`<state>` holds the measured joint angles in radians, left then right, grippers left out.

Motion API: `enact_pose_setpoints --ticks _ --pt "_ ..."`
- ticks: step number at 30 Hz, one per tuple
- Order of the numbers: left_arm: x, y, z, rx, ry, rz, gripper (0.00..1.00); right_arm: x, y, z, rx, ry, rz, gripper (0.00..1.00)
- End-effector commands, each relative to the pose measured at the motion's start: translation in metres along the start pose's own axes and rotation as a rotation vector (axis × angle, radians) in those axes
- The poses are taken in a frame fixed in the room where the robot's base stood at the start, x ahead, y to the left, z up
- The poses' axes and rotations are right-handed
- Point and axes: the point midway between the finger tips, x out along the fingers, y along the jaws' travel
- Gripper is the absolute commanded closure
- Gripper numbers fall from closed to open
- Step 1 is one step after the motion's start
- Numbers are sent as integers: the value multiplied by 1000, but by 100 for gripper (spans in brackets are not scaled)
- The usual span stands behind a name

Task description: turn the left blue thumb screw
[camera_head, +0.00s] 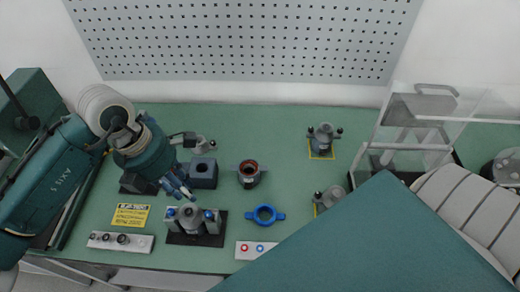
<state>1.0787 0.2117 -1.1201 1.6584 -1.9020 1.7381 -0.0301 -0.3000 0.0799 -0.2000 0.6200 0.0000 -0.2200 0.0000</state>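A grey stator fixture (190,217) stands upright on a black base plate (192,240) near the front of the table. The left blue thumb screw (171,212) is a small blue knob on the fixture's left side. A second blue thumb screw (208,215) is on its right side. My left gripper (187,195) points down and right, with its dark blue fingers just above and behind the left part of the fixture. The fingers look close together, but I cannot tell whether they touch anything. My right gripper is not in view; my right arm covers the lower right.
A dark block (203,173), a grey part with a red ring (248,173) and a blue ring with handles (265,215) lie nearby. Button panels (121,242) sit along the front edge. A clear enclosure (415,125) stands at right. The table's back middle is free.

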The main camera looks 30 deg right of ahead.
Motion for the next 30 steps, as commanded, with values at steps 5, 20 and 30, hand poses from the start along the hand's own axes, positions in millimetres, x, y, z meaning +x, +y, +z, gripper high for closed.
enact_pose_setpoints --ticks 5,20,30 --pt "5 -26 25 6 -111 -86 77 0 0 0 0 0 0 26" --pt "-12 -98 93 -21 -442 -339 77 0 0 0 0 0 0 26" --pt "-46 -131 129 -75 -653 -495 77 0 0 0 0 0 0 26"
